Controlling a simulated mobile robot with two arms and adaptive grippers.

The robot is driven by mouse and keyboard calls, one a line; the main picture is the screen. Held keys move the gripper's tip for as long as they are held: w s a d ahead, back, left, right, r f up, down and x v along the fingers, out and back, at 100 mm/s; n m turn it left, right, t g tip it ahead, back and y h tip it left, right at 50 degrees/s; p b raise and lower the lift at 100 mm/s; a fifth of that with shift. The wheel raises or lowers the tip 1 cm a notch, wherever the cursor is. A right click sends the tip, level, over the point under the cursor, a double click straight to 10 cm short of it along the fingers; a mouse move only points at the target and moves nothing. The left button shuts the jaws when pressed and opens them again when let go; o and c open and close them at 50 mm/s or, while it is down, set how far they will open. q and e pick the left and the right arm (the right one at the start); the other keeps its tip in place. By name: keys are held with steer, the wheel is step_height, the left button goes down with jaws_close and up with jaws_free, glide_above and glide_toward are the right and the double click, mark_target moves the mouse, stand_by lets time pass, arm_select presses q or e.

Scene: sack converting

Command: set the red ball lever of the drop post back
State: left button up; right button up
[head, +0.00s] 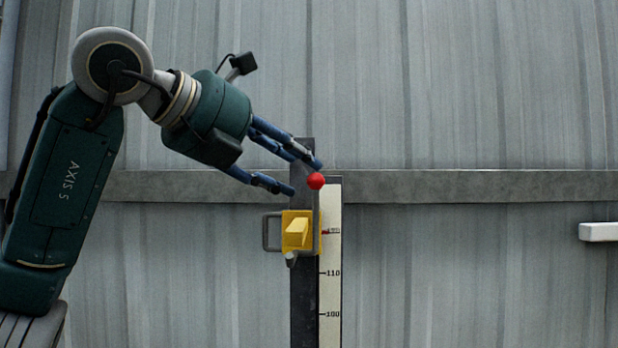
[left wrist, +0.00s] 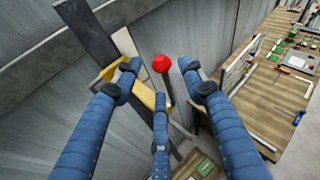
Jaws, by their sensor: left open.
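The red ball (head: 316,181) tops a thin upright lever (head: 317,212) on the yellow block (head: 298,231) of the drop post (head: 303,290). My left gripper (head: 308,178) is open, with its blue fingers reaching in from the left close to the ball. In the left wrist view the red ball (left wrist: 162,63) shows between the spread fingers of the left gripper (left wrist: 160,85). Whether any finger touches it I cannot tell. The yellow block (left wrist: 143,95) is partly hidden behind the fingers there. My right gripper is in neither view.
A white scale strip (head: 330,280) with numbers runs along the post's right side. A grey corrugated wall with a horizontal rail (head: 480,186) stands behind. A white bar (head: 598,232) juts in at the right edge. The left wrist view shows a wooden bench (left wrist: 265,90) with several small items.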

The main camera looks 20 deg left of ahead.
arm_select(q)
steer(key=v, duration=0.5)
steer(key=shift+s+a, duration=0.1)
steer(key=shift+s, duration=0.1)
stand_by(0.3)
